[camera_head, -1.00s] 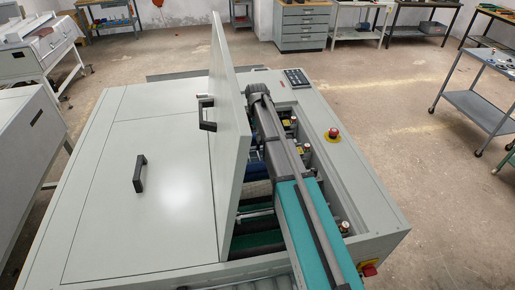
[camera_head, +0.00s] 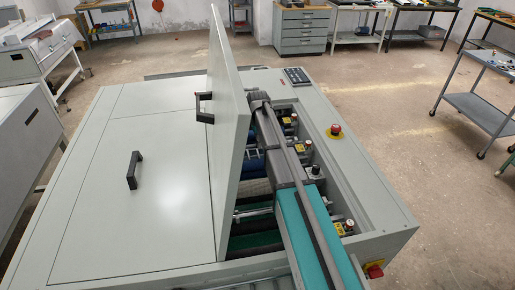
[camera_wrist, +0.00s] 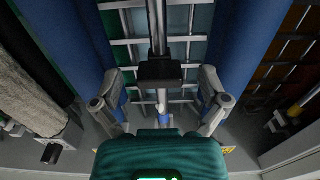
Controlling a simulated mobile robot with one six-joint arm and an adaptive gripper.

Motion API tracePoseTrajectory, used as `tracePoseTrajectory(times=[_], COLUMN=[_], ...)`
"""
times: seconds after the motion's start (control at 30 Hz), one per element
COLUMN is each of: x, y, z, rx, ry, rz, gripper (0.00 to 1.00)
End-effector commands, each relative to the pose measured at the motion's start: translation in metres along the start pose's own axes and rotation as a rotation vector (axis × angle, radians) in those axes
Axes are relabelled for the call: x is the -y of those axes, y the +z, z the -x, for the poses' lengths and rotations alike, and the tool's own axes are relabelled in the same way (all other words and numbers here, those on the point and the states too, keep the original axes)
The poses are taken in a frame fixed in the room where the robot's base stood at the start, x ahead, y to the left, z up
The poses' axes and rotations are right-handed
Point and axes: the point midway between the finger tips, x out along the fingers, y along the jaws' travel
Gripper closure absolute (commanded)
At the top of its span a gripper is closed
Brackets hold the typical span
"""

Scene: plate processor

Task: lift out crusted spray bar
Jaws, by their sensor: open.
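In the wrist view a long dark bar (camera_wrist: 157,28) runs down the middle, with a black block (camera_wrist: 160,70) on it; I take this to be the spray bar. Crust on it cannot be made out. My gripper (camera_wrist: 160,101) is open, one finger on each side of the bar's line below the block, with gaps at both sides. I cannot tell how far the bar is below the fingers. In the head view my arm reaches into the open bay of the plate processor (camera_head: 165,215), and my gripper is hidden there.
Blue rollers (camera_wrist: 241,45) flank the bar over a metal rack. A grey roller (camera_wrist: 27,95) lies far left. The raised lid (camera_head: 229,150) stands close left of my arm. Several yellow-tagged fittings and a red emergency button (camera_head: 335,130) are on the right.

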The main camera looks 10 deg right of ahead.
Motion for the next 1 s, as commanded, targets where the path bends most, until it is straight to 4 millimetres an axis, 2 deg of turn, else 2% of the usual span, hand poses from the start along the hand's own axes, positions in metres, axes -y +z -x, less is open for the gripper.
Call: tracePoseTrajectory(times=[0.57, 1.0], x=[0.0000, 0.0000], y=[0.0001, 0.0010], z=[-0.0003, -0.0003], rx=[0.000, 0.000], ry=[0.000, 0.000], rz=[0.000, 0.001], gripper=[0.06, 0.86])
